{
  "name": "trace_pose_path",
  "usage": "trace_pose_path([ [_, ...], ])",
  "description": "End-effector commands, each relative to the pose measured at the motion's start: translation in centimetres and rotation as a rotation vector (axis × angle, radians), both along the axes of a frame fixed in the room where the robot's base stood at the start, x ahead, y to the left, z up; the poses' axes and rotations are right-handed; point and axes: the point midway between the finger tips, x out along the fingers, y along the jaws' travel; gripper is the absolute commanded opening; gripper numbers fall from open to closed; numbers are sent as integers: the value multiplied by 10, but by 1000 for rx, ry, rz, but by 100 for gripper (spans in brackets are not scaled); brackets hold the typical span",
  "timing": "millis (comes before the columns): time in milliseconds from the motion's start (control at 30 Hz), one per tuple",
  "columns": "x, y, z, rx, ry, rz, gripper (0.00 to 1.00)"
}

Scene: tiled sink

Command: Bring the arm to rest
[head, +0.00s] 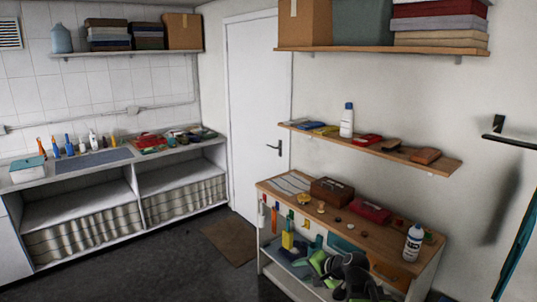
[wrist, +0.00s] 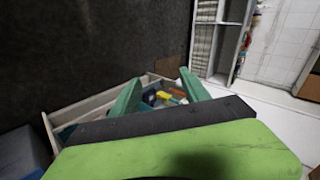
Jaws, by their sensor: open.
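My gripper (wrist: 162,77) shows in the wrist view with its two green fingers spread apart and nothing held between them. In the head view my green and dark arm is low at the bottom right, in front of the workbench (head: 390,240). My fingers are hard to make out there against the colourful things behind.
A blue-grey box (wrist: 22,153) stands at the wrist view's lower left. A white bottle (head: 413,243) stands on the workbench near a red box (head: 370,209). A wooden shelf (head: 440,163) juts out above.

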Motion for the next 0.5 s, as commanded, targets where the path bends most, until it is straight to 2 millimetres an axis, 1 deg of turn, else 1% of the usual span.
trace_pose_path([
  [33, -17, 27, -25, -93, 40, 106, 54],
  [67, -29, 37, -38, -160, 68, 170, 54],
  [100, -47, 45, -55, -259, 113, 258, 54],
  [133, -61, 45, -66, -338, 151, 322, 54],
  [167, -74, 37, -75, -415, 192, 374, 54],
  [200, -88, 19, -82, -499, 246, 421, 54],
  [300, -116, -16, -91, -646, 363, 512, 54],
  [333, -124, -24, -93, -677, 393, 536, 54],
  [400, -137, -37, -94, -726, 448, 585, 54],
  [433, -142, -40, -94, -738, 465, 603, 54],
  [500, -147, -40, -94, -738, 476, 639, 54],
])
